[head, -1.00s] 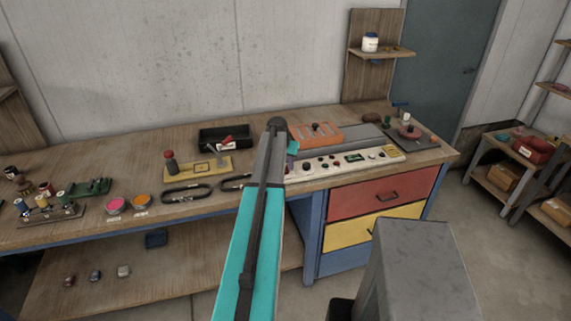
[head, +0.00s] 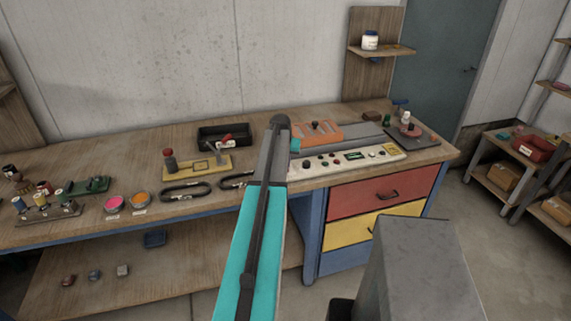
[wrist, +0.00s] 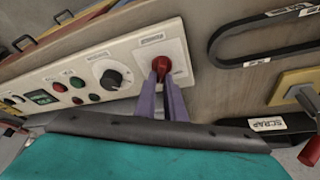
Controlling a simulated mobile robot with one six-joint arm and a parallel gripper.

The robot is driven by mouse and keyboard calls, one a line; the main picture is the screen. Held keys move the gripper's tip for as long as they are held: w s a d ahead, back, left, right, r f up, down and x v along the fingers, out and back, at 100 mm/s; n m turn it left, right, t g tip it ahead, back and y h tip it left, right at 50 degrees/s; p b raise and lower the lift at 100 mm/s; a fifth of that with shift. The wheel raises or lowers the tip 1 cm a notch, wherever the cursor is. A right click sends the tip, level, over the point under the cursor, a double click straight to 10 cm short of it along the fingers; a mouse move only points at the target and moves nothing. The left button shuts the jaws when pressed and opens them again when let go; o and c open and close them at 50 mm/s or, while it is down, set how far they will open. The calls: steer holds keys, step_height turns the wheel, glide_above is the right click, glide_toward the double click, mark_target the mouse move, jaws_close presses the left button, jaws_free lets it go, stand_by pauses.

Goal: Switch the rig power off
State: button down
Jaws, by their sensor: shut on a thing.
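The rig's control panel (head: 345,159) lies along the bench front in the head view. In the wrist view the panel (wrist: 65,92) shows buttons, a dark dial (wrist: 112,78) and, on a pale plate at its end, a red switch knob (wrist: 161,63). The small label by the knob is too blurred to read. My gripper (wrist: 161,76) has its two purple fingers closed on the red knob. In the head view my arm hides the gripper and the knob.
A black belt loop (wrist: 262,52) and a yellow fixture (wrist: 300,88) lie right of the panel in the wrist view. A black tray (head: 224,133) and an orange block (head: 318,132) stand on the bench. Red and yellow drawers (head: 380,194) sit below.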

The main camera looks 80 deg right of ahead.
steer(key=n+t+b, duration=0.2)
steer(key=n+b, duration=0.1)
steer(key=n, duration=0.2)
steer(key=shift+f+n, duration=0.1)
steer(key=shift+n, duration=0.3)
steer(key=n+b, duration=0.1)
steer(key=n, duration=0.1)
steer(key=n+t+y+b, duration=0.1)
steer(key=n+b, duration=0.1)
steer(key=shift+w+n+t+y, duration=0.1)
steer(key=shift+n+t+y, duration=0.2)
steer(key=shift+n+y+b, duration=0.3)
steer(key=shift+n+b, duration=0.05)
steer(key=shift+n, duration=0.55)
steer(key=c, duration=1.8)
jaws_free()
steer(key=shift+a, duration=0.1)
steer(key=shift+c, duration=0.2)
steer(key=shift+r, duration=0.25)
steer(key=b+v, duration=0.3)
steer(key=v, duration=1)
steer(key=shift+s+r, duration=0.15)
steer(key=shift+s, duration=0.25)
